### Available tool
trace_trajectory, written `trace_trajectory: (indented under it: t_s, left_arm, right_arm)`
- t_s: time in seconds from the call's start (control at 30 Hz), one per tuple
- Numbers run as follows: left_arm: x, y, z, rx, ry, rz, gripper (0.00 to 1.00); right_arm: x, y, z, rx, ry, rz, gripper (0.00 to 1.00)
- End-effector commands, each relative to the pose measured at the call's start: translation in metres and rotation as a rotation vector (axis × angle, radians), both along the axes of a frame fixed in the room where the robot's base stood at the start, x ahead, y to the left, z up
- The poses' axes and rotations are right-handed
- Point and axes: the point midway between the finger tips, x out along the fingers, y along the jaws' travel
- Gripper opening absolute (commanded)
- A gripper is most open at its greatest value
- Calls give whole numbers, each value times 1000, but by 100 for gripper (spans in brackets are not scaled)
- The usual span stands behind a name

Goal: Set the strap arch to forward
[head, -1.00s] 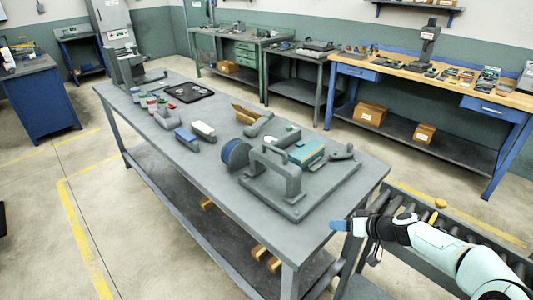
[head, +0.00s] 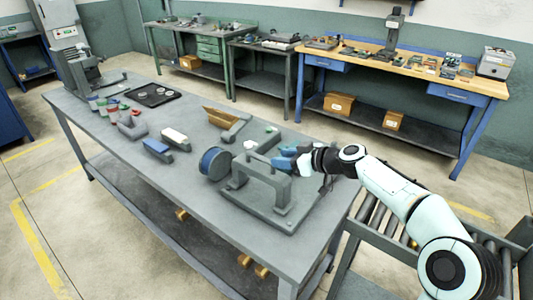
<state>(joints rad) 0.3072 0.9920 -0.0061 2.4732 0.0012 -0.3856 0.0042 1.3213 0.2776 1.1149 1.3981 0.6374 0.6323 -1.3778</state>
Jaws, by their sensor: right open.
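The ring grinder (head: 272,219) is a grey base plate with parts on it, near the right end of the long grey table. A grey strap arch (head: 264,172) stands upright on it, with two legs and a top bar. A blue disc (head: 213,163) sits at its left. My right gripper (head: 280,161), with blue fingertips, is open just behind the arch's top bar, over the grinder. From this angle I cannot tell whether it touches the arch. My right arm hides the grinder's right rear part. My left gripper is not in view.
A wooden-sided part (head: 224,117), blue and white blocks (head: 165,147), small coloured cups (head: 103,106) and a black tray (head: 152,94) lie on the table. A roller conveyor (head: 372,225) adjoins its right end. The table's front strip is clear.

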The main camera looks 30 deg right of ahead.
Motion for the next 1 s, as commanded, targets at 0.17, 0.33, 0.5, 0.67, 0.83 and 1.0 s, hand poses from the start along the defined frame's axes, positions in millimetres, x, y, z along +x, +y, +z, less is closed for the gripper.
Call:
trace_trajectory:
  t_s: [0.17,0.33,0.5,0.67,0.83,1.0]
  left_arm:
    - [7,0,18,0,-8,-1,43]
    - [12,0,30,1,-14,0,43]
    - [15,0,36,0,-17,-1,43]
    - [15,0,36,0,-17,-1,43]
    - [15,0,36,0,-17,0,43]
    - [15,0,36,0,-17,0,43]
  right_arm:
    - [26,12,-7,5,-2,3,43]
    - [46,20,-17,3,-1,2,43]
    - [57,24,-24,-1,-1,-1,43]
    - [60,25,-27,-1,1,-1,43]
    - [59,24,-27,-1,2,-1,43]
    - [59,24,-27,-1,1,-1,0]
